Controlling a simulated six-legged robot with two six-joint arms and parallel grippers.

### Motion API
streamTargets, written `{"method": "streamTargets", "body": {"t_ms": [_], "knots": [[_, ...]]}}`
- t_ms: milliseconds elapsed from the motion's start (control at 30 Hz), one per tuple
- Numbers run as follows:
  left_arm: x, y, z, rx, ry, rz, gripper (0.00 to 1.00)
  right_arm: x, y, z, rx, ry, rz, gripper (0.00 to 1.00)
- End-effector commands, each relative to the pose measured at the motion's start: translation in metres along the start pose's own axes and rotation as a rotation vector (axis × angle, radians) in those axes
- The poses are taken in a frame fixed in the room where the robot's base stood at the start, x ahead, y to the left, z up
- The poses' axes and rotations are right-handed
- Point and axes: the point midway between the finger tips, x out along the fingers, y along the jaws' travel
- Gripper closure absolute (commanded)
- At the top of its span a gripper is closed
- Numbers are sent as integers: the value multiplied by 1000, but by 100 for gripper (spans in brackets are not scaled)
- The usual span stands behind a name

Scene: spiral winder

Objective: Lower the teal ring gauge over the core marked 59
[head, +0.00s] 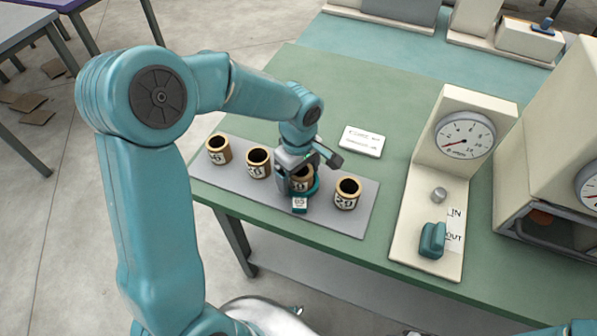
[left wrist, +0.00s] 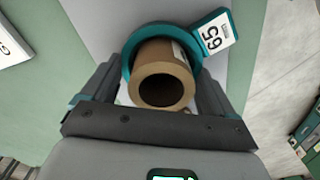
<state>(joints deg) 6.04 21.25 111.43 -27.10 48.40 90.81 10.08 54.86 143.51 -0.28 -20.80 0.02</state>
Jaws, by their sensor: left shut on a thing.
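The teal ring gauge (head: 313,190) is around the third core from the left (head: 301,184), low near the grey mat. In the left wrist view the ring (left wrist: 127,62) encircles the brown core (left wrist: 163,78), whose open end points at the camera. The ring's white tag (head: 300,203) sticks out toward the front; its number could be 59 or 65. My left gripper (head: 298,172) is above and around this core, shut on the ring, with a finger on each side. The core's number is mostly hidden by the gripper. My right gripper is not in view.
Other cores stand on the grey mat (head: 230,178): two to the left (head: 218,150) (head: 258,163) and one close on the right (head: 347,195). A white card (head: 362,141) lies behind. A dial gauge stand (head: 430,185) stands to the right.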

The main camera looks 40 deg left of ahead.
Motion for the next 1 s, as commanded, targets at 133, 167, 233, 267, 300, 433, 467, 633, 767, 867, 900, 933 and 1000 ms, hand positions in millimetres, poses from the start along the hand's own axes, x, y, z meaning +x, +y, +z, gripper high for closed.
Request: {"method": "streamTargets", "body": {"t_ms": [133, 167, 233, 267, 300, 433, 467, 633, 767, 867, 900, 933, 1000], "knots": [[0, 0, 0, 0, 0, 0, 0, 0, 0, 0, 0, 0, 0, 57], [0, 0, 0, 0, 0, 0, 0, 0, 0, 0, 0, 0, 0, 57], [0, 0, 0, 0, 0, 0, 0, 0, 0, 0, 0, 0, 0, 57], [0, 0, 0, 0, 0, 0, 0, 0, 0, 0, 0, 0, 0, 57], [0, 0, 0, 0, 0, 0, 0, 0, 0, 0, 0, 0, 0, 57], [-10, 1, 0, -1, 2, 2, 0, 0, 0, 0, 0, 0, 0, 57], [-14, 1, 0, 0, 2, 4, 0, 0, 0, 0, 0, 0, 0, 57], [-55, 1, 0, -1, 2, 7, 0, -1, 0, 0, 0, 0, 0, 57], [-91, 1, 0, 0, 1, 7, 0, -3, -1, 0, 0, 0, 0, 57], [-116, 1, 0, 0, 1, 6, 0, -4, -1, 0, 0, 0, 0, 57], [-125, 1, 0, 0, 1, 5, 0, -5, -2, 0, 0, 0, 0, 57], [-131, 1, 0, 1, 1, 6, 0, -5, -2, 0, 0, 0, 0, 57], [-143, 1, 0, 1, 1, 5, 0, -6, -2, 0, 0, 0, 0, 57]]}}
